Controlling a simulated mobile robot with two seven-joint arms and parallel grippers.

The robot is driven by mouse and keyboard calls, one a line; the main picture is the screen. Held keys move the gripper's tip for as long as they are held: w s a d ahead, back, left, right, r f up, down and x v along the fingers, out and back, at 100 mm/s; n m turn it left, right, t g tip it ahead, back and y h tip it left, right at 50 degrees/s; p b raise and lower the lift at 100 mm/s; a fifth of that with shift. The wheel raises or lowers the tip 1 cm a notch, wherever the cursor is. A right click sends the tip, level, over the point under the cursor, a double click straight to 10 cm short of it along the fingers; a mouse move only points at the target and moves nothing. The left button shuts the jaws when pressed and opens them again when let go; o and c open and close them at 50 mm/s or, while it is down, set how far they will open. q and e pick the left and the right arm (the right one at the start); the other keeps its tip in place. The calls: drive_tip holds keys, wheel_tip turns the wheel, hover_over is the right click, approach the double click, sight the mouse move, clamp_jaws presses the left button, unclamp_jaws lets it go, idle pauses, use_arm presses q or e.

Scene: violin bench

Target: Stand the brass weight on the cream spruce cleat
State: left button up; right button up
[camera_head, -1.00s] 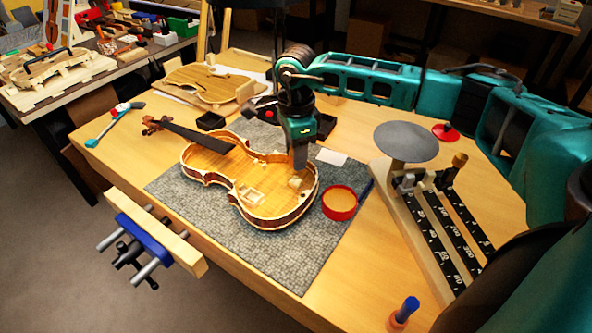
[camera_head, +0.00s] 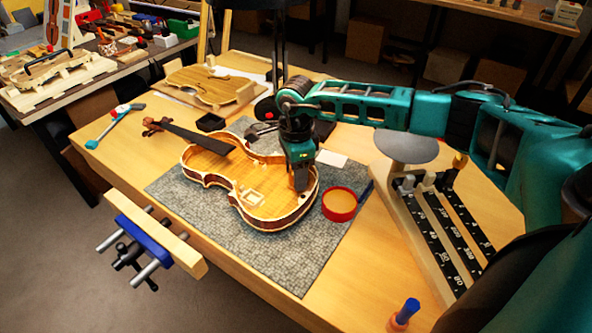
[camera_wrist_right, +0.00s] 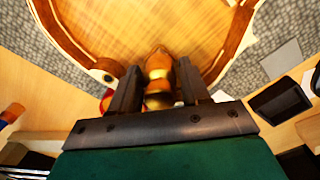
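My right gripper (camera_head: 301,186) points down into the open violin body (camera_head: 236,190), near its lower right end. In the right wrist view its two dark fingers (camera_wrist_right: 158,82) are on either side of the shiny brass weight (camera_wrist_right: 158,70), shut on it as far as I can tell. The wooden inside of the violin lies beyond the weight. Whether the weight touches anything below is not clear. My left gripper is not in view.
The violin lies on a grey mat (camera_head: 290,270). A red round tin (camera_head: 340,204) stands close to its right. A rack with black marked strips (camera_head: 425,225) and a grey disc (camera_head: 407,148) are further right. A vise (camera_head: 150,240) is at the front edge.

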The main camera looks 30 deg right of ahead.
wheel_tip(320, 180, up, 12)
drive_tip(key=shift+r, duration=0.2)
idle(0.4)
drive_tip(key=shift+s+f, duration=0.1)
idle(0.4)
